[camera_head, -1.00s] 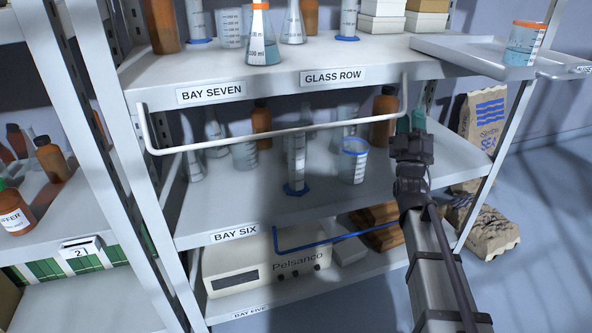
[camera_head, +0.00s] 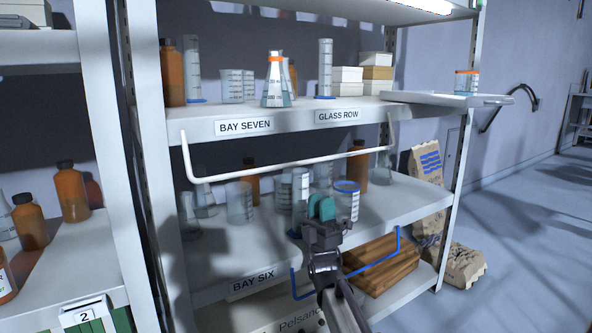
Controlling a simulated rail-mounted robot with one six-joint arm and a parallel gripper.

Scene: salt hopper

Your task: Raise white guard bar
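The white guard bar (camera_head: 285,165) is a long thin rail with bent ends. It hangs below the front edge of the Bay Seven shelf (camera_head: 290,117), across the upper part of the opening over Bay Six. My gripper (camera_head: 321,206), dark with teal finger pads, is below the bar, right of its middle, apart from it in the picture. It is in front of the glassware on the Bay Six shelf and holds nothing that I can see. The two pads look close together, but their gap is not clear from this angle.
Beakers, cylinders and brown bottles stand behind the bar; a blue-rimmed beaker (camera_head: 347,200) is near my gripper. A blue bar (camera_head: 374,263) crosses the lower bay. A tray (camera_head: 440,98) juts out at the upper right. Sacks (camera_head: 427,190) lean right of the rack, with open floor beyond.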

